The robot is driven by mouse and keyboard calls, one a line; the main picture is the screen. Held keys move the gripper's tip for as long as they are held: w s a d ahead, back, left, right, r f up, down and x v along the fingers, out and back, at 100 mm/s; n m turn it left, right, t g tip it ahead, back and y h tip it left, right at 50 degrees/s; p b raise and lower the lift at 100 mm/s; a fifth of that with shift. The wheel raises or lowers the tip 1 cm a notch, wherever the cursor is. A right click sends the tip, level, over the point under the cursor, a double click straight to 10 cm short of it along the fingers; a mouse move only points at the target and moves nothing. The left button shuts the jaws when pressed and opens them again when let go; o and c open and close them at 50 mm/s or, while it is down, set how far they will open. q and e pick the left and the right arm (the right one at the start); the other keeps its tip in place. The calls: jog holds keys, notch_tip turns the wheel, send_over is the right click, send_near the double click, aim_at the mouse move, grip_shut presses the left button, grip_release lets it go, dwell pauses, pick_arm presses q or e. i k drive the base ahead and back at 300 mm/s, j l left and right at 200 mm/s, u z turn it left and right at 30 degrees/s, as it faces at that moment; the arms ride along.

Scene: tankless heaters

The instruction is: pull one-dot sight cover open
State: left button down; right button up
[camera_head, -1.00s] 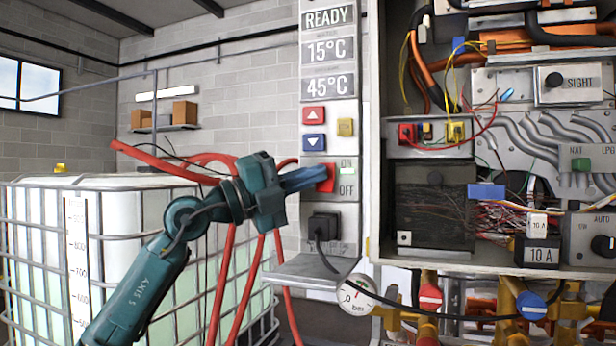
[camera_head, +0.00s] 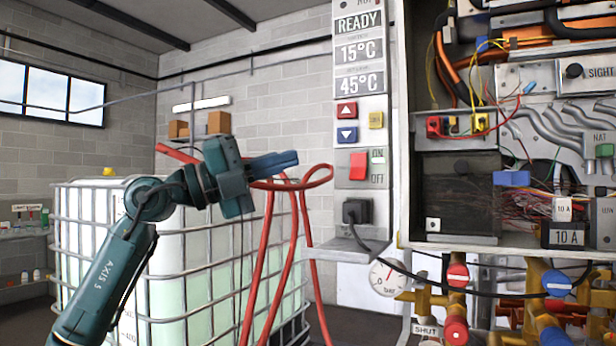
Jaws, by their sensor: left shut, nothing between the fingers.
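A light plate marked SIGHT (camera_head: 600,72) with a round black knob (camera_head: 574,71) is at the top right of the open heater cabinet. It is partly cut off by the right edge, and I see no dot mark on it. A dark panel (camera_head: 455,205) with a dark round knob (camera_head: 461,168) sits lower left in the cabinet; I cannot tell whether it is a cover too. My left gripper (camera_head: 285,160) is shut and empty, with blue fingers pointing right. It is left of the control panel, well away from the SIGHT plate. My right gripper is not in view.
The control panel (camera_head: 361,110) has a red ON/OFF switch (camera_head: 358,165) and a black plug (camera_head: 356,211). Red hoses (camera_head: 268,270) hang behind my gripper. A caged white tank (camera_head: 180,260) stands at left. A gauge (camera_head: 388,277) and valves are below the cabinet.

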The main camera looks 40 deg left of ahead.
aim_at(590, 74)
jog(key=k+j, duration=0.8)
